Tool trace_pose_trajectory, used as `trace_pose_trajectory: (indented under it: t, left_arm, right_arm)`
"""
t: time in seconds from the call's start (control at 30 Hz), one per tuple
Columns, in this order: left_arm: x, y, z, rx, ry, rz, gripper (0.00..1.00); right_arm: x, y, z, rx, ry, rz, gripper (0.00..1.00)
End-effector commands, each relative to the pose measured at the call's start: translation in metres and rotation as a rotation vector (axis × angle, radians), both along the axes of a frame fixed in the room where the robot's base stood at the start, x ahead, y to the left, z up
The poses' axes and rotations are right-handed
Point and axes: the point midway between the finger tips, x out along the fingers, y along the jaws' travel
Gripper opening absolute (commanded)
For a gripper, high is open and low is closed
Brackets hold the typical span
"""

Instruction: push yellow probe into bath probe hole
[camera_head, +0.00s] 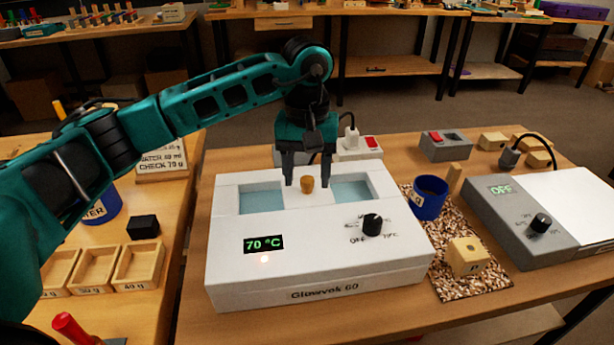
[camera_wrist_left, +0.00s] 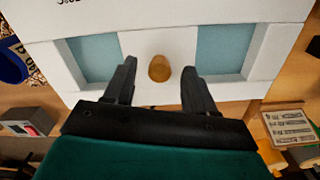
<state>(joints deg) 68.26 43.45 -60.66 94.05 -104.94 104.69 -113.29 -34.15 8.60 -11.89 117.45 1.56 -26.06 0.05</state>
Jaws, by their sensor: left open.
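The yellow probe (camera_head: 307,184) shows as a short amber knob standing on the white bridge between the two water openings of the bath (camera_head: 320,285). It also shows in the left wrist view (camera_wrist_left: 159,68). Whatever part of it is below the bath's top is hidden, and so is the hole. My left gripper (camera_head: 307,182) points down over the bridge, open, with one finger on each side of the knob. In the left wrist view the gripper (camera_wrist_left: 160,75) has clear gaps on both sides of the knob. My right gripper is not in view.
The bath display reads 70 °C beside a black dial (camera_head: 372,224). A blue cup (camera_head: 429,197) and a wooden block (camera_head: 467,256) stand on a speckled mat to the right. A grey unit showing OFF (camera_head: 500,205) is farther right. Wooden trays (camera_head: 138,267) are at left.

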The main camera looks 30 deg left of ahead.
Motion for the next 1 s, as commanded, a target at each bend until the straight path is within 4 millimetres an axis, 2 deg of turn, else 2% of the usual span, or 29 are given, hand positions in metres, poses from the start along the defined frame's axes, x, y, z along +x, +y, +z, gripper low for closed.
trace_pose_trajectory:
  t: [0.03,0.1,0.3,0.4,0.6,1.0]
  left_arm:
    - [0.001,0.0,0.019,0.0,-0.01,0.0,0.56]
    - [0.001,0.0,0.036,-0.001,-0.008,0.0,0.56]
    - [0.001,-0.001,0.081,-0.001,-0.007,-0.002,0.56]
    - [0.001,0.0,0.097,0.0,-0.005,0.0,0.56]
    - [0.0,0.0,0.112,0.0,-0.002,0.0,0.56]
    - [0.0,0.0,0.114,0.0,-0.002,0.0,0.56]
  right_arm:
    - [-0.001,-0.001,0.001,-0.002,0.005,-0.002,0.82]
    - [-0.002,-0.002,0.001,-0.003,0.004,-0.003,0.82]
    - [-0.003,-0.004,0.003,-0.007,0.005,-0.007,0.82]
    - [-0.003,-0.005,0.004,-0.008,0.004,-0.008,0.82]
    - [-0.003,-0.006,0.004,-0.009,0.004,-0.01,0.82]
    - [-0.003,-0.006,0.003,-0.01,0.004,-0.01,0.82]
